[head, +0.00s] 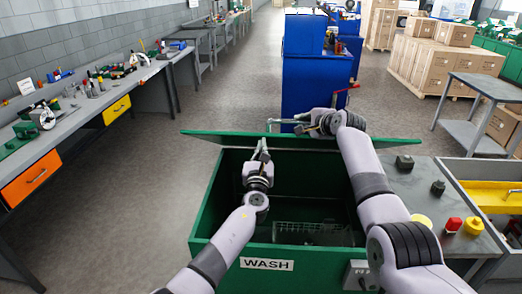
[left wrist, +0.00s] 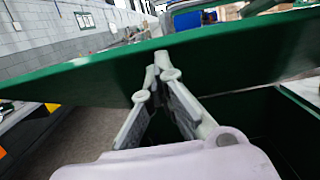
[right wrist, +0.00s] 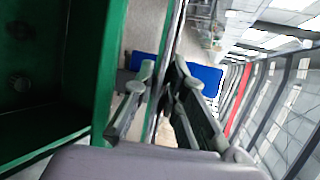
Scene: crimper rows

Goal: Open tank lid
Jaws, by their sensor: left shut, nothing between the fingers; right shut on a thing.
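The green wash tank (head: 215,215) stands in front of me with its dark inside and a wire basket (head: 300,228) showing. Its green lid (head: 215,137) is raised and tilted over the far side of the opening. My right gripper (head: 318,124) is shut on the lid's metal handle (head: 285,121), beyond the lid's upper edge. The handle runs between the fingers in the right wrist view (right wrist: 167,80). My left gripper (head: 263,150) is shut and empty over the opening. Its fingertips are close to the lid's underside (left wrist: 100,80); I cannot tell whether they touch.
A grey panel with buttons (head: 437,187) and a yellow-edged basin (head: 490,195) adjoin the tank on the right. A blue machine (head: 308,85) stands behind it. A workbench with tools (head: 110,90) runs along the left wall, with clear floor between.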

